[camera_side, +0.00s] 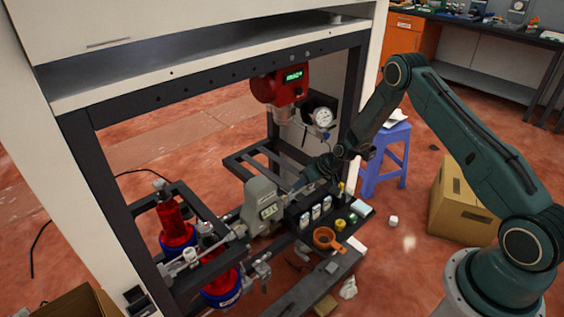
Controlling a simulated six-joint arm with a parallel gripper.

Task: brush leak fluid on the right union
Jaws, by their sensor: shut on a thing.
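A grey meter with a small display (262,207) sits on the pipe line inside the dark frame, at the middle of the view. The union on its right side is mostly hidden behind my gripper and the black holder, and I cannot make out its surface. My gripper (303,184) reaches down from the right to just beside the meter's right side. It is shut on a thin thing, too small here to tell clearly as a brush. I cannot tell whether its tip touches the union.
A black holder with several small bottles (316,211) stands close under my gripper. A red display unit (279,88) and a dial gauge (323,117) hang above. Red cylinders (172,220) stand left. A blue stool (386,160) is behind.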

